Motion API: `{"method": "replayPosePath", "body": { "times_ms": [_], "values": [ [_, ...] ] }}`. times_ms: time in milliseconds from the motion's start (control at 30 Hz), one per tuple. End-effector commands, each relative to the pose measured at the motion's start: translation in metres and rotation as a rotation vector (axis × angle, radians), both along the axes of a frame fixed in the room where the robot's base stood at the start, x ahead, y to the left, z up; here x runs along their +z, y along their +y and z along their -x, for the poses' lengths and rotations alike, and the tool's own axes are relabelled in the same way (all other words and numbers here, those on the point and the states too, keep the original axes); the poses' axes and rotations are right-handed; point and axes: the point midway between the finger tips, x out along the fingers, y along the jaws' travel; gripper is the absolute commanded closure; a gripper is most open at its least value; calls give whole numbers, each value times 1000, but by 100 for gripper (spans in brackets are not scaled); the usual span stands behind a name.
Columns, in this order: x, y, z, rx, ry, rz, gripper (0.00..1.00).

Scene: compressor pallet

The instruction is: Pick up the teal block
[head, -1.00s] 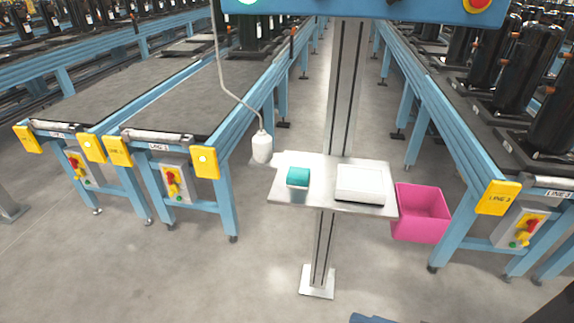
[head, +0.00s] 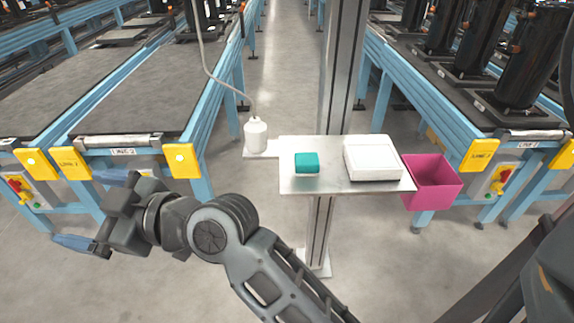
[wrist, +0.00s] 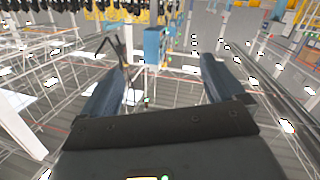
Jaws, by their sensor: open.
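The teal block (head: 307,163) sits on the left part of a small metal shelf (head: 335,184) fixed to a post. My gripper (head: 92,212) is at the left in the head view, to the left of the shelf and well apart from the block. It is open and empty. In the wrist view, the two fingers of my gripper (wrist: 160,90) stand wide apart with nothing between them. That view looks out over the hall's upper structure, and the teal block does not show there.
A white box (head: 371,160) sits right of the block on the shelf. A white bottle (head: 256,135) stands at the shelf's left. A pink bin (head: 433,183) hangs at its right. Blue-framed conveyors (head: 130,90) flank the post. The floor before the shelf is clear.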

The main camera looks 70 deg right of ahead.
Motion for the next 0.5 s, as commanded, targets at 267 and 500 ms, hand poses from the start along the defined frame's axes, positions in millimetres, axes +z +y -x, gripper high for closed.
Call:
{"method": "replayPosePath", "body": {
  "times_ms": [267,500],
  "values": [
    [27,-53,-46,208,-2,428,4],
    [10,-120,-40,418,125,831,4]
  ]
}}
